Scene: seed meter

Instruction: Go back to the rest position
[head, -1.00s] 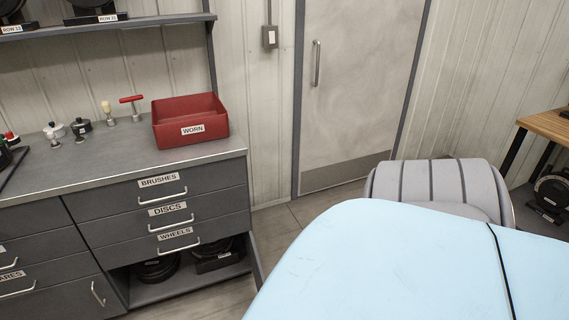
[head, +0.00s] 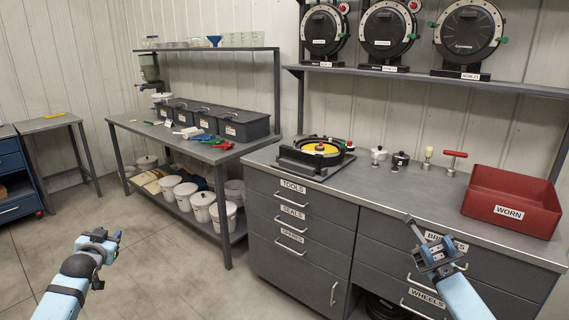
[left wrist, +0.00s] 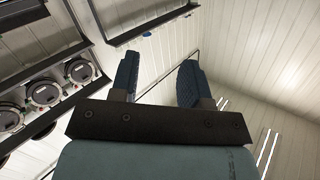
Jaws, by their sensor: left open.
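My left gripper (head: 101,240) is raised in front of me at the lower left of the head view, over the open floor. In the left wrist view its two fingers (left wrist: 159,82) stand apart with nothing between them. My right gripper (head: 430,240) is at the lower right of the head view, in front of the drawer cabinet (head: 310,262). I see nothing held in it, but the gap between its fingers is not clear. Both grippers appear apart from the furniture.
The grey counter carries a black seed meter with a yellow disc (head: 318,150), small tools and a red WORN box (head: 510,202). A bench (head: 150,128) with dark bins stands further back. Several round meters sit on the shelf (head: 420,79). The floor at left is clear.

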